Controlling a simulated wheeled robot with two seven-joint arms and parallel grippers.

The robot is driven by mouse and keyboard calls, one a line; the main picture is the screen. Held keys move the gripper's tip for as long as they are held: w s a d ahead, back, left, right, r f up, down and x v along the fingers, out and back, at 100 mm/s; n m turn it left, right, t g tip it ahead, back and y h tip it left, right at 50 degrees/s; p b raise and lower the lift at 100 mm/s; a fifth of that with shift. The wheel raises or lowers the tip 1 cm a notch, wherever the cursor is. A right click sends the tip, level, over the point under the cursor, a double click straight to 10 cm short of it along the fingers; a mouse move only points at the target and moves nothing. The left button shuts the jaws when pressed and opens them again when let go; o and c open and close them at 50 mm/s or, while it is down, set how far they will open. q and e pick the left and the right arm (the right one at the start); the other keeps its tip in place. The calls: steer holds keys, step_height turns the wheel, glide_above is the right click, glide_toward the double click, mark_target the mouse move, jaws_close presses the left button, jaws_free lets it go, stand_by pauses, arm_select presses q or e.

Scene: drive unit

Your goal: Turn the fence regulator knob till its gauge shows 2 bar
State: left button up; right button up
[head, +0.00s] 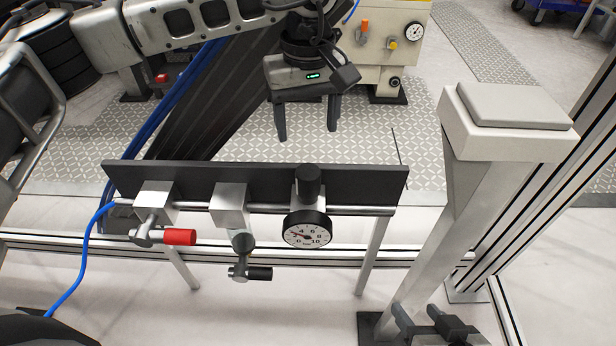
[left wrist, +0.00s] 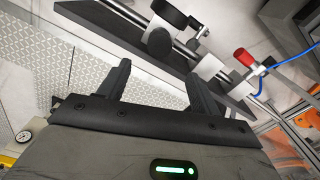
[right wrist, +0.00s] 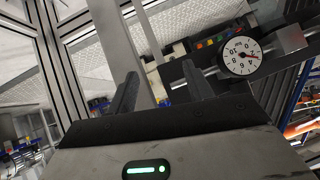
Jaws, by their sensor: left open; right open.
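The fence regulator has a black knob (head: 309,181) on top and a round white gauge (head: 307,230) below it, at the right part of the dark rail. The gauge's red needle points left, roughly between 2 and 4; the exact reading is too small to tell. The gauge face also shows in the right wrist view (right wrist: 240,56). My left gripper (head: 307,130) is open and empty, fingers down, above and behind the knob, apart from it. My right gripper (head: 422,318) is open and empty at the lower right, below and right of the gauge.
The dark rail (head: 385,182) also carries a red-handled valve (head: 179,237) and a black-handled valve (head: 258,273). A blue hose (head: 82,258) hangs at left. A post with a grey cap (head: 515,104) stands at right. A beige machine (head: 376,65) with another gauge (head: 413,31) stands behind.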

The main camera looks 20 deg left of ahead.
mark_target(308, 171)
arm_select(q)
step_height(308, 171, down, 12)
steer(key=shift+r+b, duration=0.1)
steer(key=shift+b, duration=0.75)
steer(key=shift+f, duration=0.55)
arm_select(e)
steer(key=shift+w+a+f+t, duration=0.1)
steer(key=shift+w+a+t, duration=0.2)
steer(key=shift+a, duration=0.05)
arm_select(q)
steer(key=c, duration=1)
steer(key=shift+n, duration=1.6)
arm_select(e)
steer(key=shift+a+r+y, duration=0.1)
steer(key=shift+r+y, duration=0.15)
steer(key=shift+y, duration=0.05)
